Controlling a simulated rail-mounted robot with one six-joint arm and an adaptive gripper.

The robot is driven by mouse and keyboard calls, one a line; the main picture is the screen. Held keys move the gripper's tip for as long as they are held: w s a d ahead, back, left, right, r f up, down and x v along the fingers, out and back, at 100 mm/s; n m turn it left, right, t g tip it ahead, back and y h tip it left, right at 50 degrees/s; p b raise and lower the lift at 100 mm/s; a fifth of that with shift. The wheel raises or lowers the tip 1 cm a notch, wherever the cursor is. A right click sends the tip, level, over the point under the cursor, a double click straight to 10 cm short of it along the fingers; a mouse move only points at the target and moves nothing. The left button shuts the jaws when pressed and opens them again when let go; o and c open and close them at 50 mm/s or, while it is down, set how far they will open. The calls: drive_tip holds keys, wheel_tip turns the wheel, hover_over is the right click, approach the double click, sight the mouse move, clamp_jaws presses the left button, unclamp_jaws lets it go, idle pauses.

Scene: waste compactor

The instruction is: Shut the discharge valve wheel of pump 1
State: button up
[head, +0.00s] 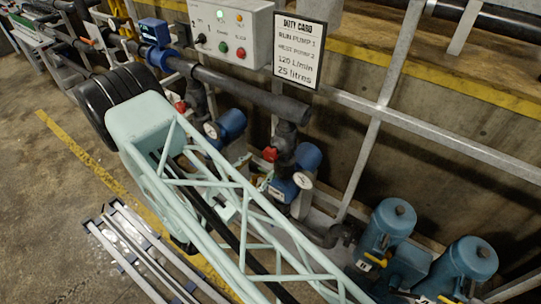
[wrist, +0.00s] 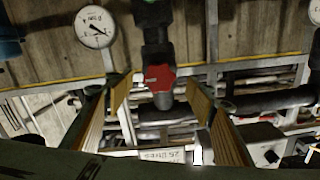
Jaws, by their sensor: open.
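In the wrist view a red valve wheel (wrist: 160,77) sits on a dark vertical pipe. My gripper (wrist: 160,93) is open, with one tan-padded finger on each side of the wheel. The pads appear apart from the wheel, and its depth between them is hard to judge. In the head view two red wheels show on the dark pipework, one at the left (head: 180,106) and one nearer the middle (head: 270,154). Blue pumps stand near them, one at the left (head: 232,124) and one at the right (head: 308,157). My pale lattice arm hides much of this area.
White-faced gauges stand beside the pipes, one showing left of the wheel in the wrist view (wrist: 95,28). A control box (head: 232,32) and duty card (head: 298,50) hang above. Blue canisters (head: 390,228) stand at right.

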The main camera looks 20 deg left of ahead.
sight(268, 158)
drive_tip(key=shift+x, duration=4.1)
drive_tip(key=shift+c, duration=0.7)
drive_tip(key=c, duration=0.7)
